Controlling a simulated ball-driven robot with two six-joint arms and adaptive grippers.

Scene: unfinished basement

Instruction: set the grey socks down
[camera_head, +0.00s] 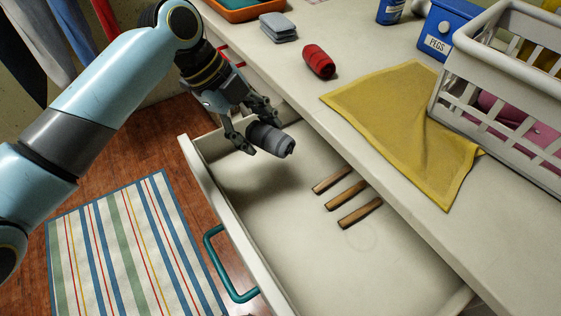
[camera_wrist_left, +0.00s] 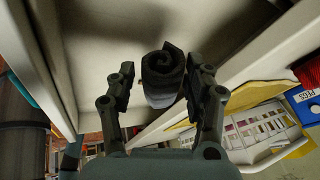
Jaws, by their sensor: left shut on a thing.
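The grey socks (camera_head: 271,138) are a rolled bundle. My left gripper (camera_head: 262,131) is shut on them and holds them above the open drawer (camera_head: 290,238), near its far left end. In the left wrist view the rolled end of the grey socks (camera_wrist_left: 162,75) shows between the two fingers of my left gripper (camera_wrist_left: 163,85). A shadow lies on the drawer floor below the bundle. My right gripper is in neither view.
Several wooden strips (camera_head: 346,197) lie in the drawer; the rest of its floor looks clear. On the counter are a red roll (camera_head: 319,61), a folded grey cloth (camera_head: 278,27), a yellow cloth (camera_head: 400,120), a white basket (camera_head: 470,72) and a blue pegs box (camera_head: 437,45).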

